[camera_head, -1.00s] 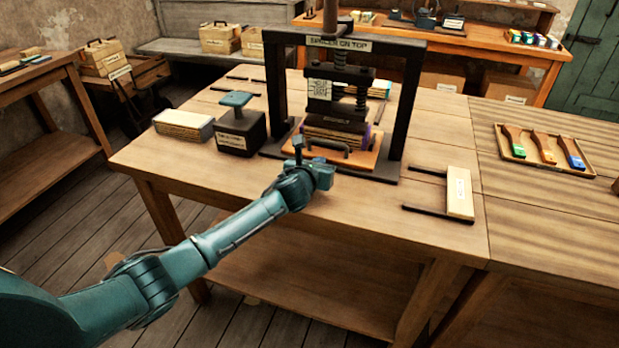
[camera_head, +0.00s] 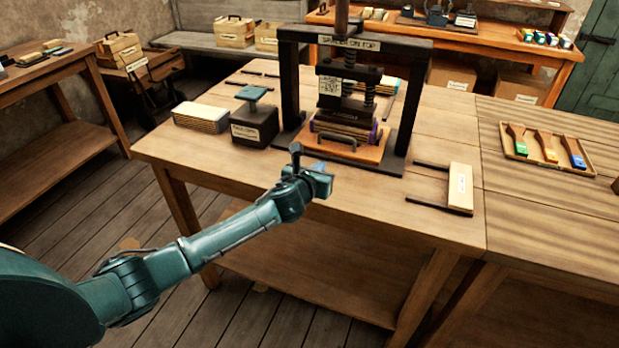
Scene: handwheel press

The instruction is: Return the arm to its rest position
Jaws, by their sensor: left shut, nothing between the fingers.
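My left arm comes in from the lower left. Its teal gripper (camera_head: 318,174) is over the front edge of the table, in front of the handwheel press (camera_head: 291,90). It is shut and empty, and its fingertips are hard to make out. A gap of bare wood shows between it and the orange-brown board (camera_head: 366,151) with a dark front handle in the press. A stack with a dark block (camera_head: 345,118) on top stands on that board under the press plate. My right gripper is out of view.
A dark block with a teal top (camera_head: 254,126) and a pale-topped stack (camera_head: 201,117) stand left of the press. A pale block with dark bars (camera_head: 460,187) lies on the right. A brush tray (camera_head: 512,153) is farther right. Free floor shows front left.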

